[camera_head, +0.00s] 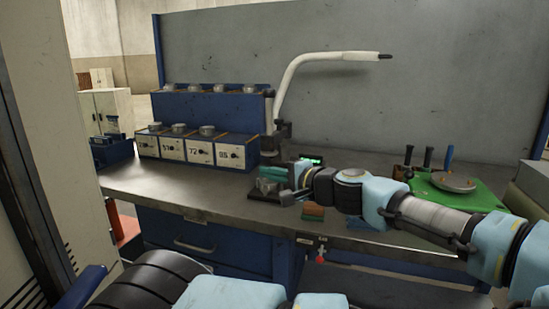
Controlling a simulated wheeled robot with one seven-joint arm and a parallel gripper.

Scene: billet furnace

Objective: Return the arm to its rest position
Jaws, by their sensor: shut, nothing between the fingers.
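My arm (375,200) reaches in from the right, stretched across the front of the metal workbench (200,195). My gripper (288,196) is at its left end, over the middle of the bench, pointing left. Its fingers look shut with nothing held. It is small in the picture and overlaps a dark device (268,189) on the bench, so I cannot tell whether they touch.
A blue rack (200,146) with numbered drawers and metal cups stands at the back left. A white curved pipe (300,66) rises behind my gripper. A green mat (485,193) with a plate (453,182) lies right. The bench's left front is clear.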

